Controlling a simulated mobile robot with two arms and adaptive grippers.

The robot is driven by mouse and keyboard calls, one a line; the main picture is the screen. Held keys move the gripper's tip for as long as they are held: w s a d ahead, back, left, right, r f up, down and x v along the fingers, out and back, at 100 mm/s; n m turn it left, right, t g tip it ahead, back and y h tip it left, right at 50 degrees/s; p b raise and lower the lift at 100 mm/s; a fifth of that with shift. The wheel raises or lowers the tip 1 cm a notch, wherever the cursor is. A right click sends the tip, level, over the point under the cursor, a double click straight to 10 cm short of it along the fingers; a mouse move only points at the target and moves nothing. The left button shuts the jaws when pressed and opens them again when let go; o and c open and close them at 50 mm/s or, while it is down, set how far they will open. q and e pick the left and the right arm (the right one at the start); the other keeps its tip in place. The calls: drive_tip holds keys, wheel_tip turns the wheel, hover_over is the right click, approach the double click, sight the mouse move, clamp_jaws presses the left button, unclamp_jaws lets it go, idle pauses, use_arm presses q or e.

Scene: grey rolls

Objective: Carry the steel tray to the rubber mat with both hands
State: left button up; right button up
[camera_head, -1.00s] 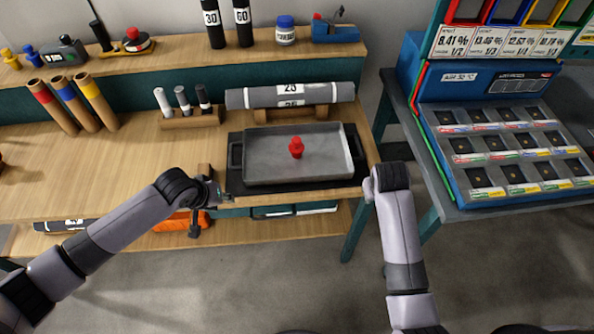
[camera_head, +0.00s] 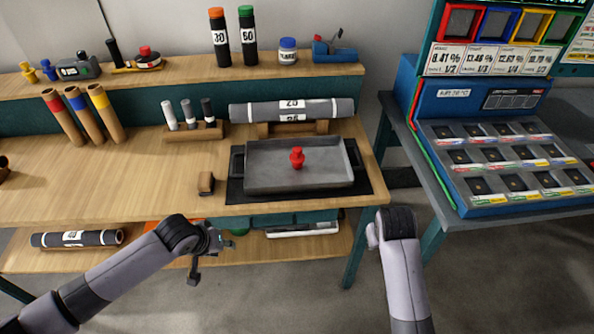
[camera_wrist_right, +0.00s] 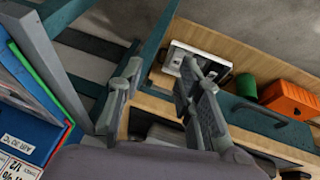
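The grey steel tray (camera_head: 270,182) lies flat on the black rubber mat (camera_head: 374,185) at the bench's front right. A red knobbed piece (camera_head: 297,158) stands upright in the tray. Dark handles show at the tray's left (camera_head: 237,165) and right (camera_head: 355,153) ends. My left gripper (camera_head: 212,255) is empty in front of the bench edge, below and left of the tray, its fingers apart. My right gripper is mostly hidden by its own wrist in the head view, in front of the bench's right corner. In the right wrist view its fingers (camera_wrist_right: 158,80) are apart with nothing between them.
A grey roll (camera_head: 290,110) lies on a wooden cradle behind the tray. A small wooden block (camera_head: 206,183) sits left of the mat. A blue display rack (camera_head: 500,150) stands on the table to the right, across a gap. The bench's left middle is clear.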

use_arm(q)
drive_tip(key=shift+s, duration=0.1)
use_arm(e)
drive_tip(key=v, duration=1)
drive_tip(key=shift+r, duration=0.15)
